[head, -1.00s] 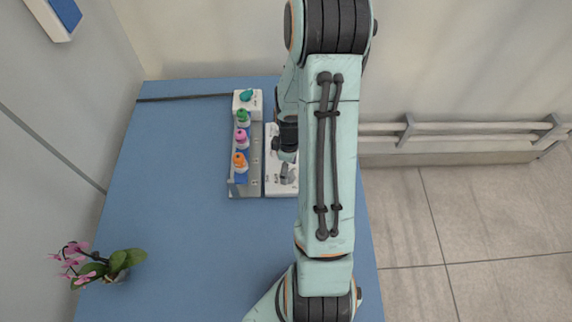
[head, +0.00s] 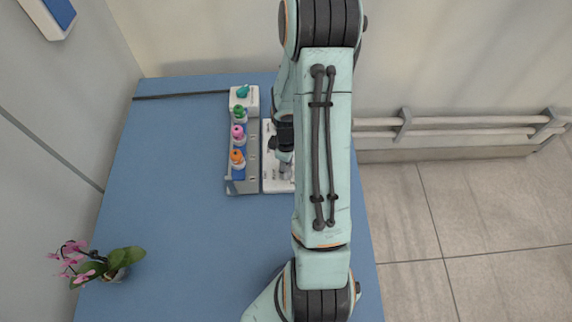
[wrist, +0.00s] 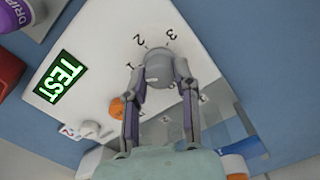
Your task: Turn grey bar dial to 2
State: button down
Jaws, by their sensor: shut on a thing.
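The grey bar dial (wrist: 159,66) sits on a white panel (wrist: 100,38) with the printed marks 1, 2 and 3 around it in the wrist view. My gripper (wrist: 160,78) is shut on the dial, with one finger on each side of it. I cannot tell which mark the bar points at. In the head view my gripper (head: 285,158) is at the front part of the white panel (head: 270,183), and my arm hides much of it. The dial (head: 285,172) shows just below the gripper there.
A green TEST display (wrist: 62,78) and an orange knob (wrist: 117,107) are on the panel. A grey rack (head: 242,186) with several colour-capped bottles stands left of it, below a white box (head: 250,105) with a teal knob. An orchid (head: 98,264) stands front left. The blue table's front is mostly clear.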

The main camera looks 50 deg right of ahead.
jog(key=m, duration=0.6)
jog(key=shift+m, duration=2.7)
jog(key=c, duration=0.8)
grip_release()
notch_tip(320, 180, up, 12)
jog(key=shift+r, duration=0.1)
